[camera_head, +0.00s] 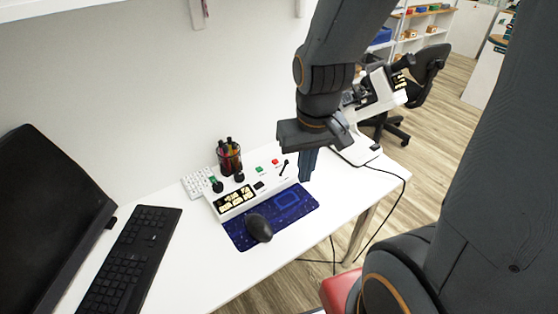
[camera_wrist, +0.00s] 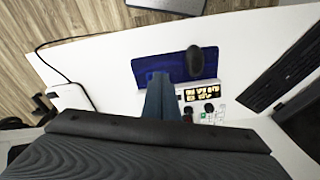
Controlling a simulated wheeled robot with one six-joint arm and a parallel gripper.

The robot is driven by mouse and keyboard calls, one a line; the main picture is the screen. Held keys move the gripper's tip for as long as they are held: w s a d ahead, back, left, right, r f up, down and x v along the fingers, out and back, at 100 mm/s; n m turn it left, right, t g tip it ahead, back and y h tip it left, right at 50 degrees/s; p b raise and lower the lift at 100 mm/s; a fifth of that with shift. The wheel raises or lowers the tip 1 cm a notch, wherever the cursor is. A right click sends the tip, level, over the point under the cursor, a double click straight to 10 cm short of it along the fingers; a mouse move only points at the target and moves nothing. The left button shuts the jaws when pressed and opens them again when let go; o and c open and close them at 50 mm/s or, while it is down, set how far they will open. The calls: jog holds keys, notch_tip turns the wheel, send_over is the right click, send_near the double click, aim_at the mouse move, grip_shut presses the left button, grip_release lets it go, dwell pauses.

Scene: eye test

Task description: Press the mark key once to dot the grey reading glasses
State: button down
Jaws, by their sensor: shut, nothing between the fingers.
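The white control box (camera_head: 250,188) stands on the desk, with black knobs, a small green key (camera_head: 262,169), a small red key (camera_head: 275,162), a black lever and a lit yellow-and-black display (camera_head: 237,200). I cannot read which key is the mark key. My gripper (camera_head: 305,179) points down, shut and empty, in front of the box's right end; whether it touches anything cannot be told. Its blue-grey fingers also show in the wrist view (camera_wrist: 160,77), hiding part of the box. A white instrument (camera_head: 380,92) stands behind my arm, partly hidden. I cannot make out grey reading glasses.
A blue mat (camera_head: 292,212) with a black mouse (camera_head: 259,228) lies before the box. A pen cup (camera_head: 229,158) stands behind it. A black keyboard (camera_head: 130,258) and dark monitor (camera_head: 45,225) are at left. A black cable (camera_head: 385,171) hangs over the right edge.

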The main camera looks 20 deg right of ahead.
jog(key=w+f+m+t+y+p, duration=0.2)
jog(key=w+t, duration=0.1)
jog(key=w, duration=0.9)
jog(key=w+f+m+t+y+p, duration=0.1)
jog(key=w+f+m+t+p, duration=0.1)
jog(key=w, duration=1)
jog(key=shift+d+f+t+y+p, duration=0.25)
jog(key=shift+f+t+y+p, duration=0.15)
jog(key=shift+f+t, duration=0.5)
jog(key=b, duration=0.7)
send_over(275, 161)
jog(key=f, duration=0.4)
jog(key=s+f, duration=0.1)
jog(key=f, duration=0.1)
jog(key=shift+d, duration=0.35)
jog(key=shift+f+b, duration=0.8)
jog(key=shift+f, duration=0.5)
jog(key=shift+f, duration=0.1)
jog(key=shift+f, duration=0.25)
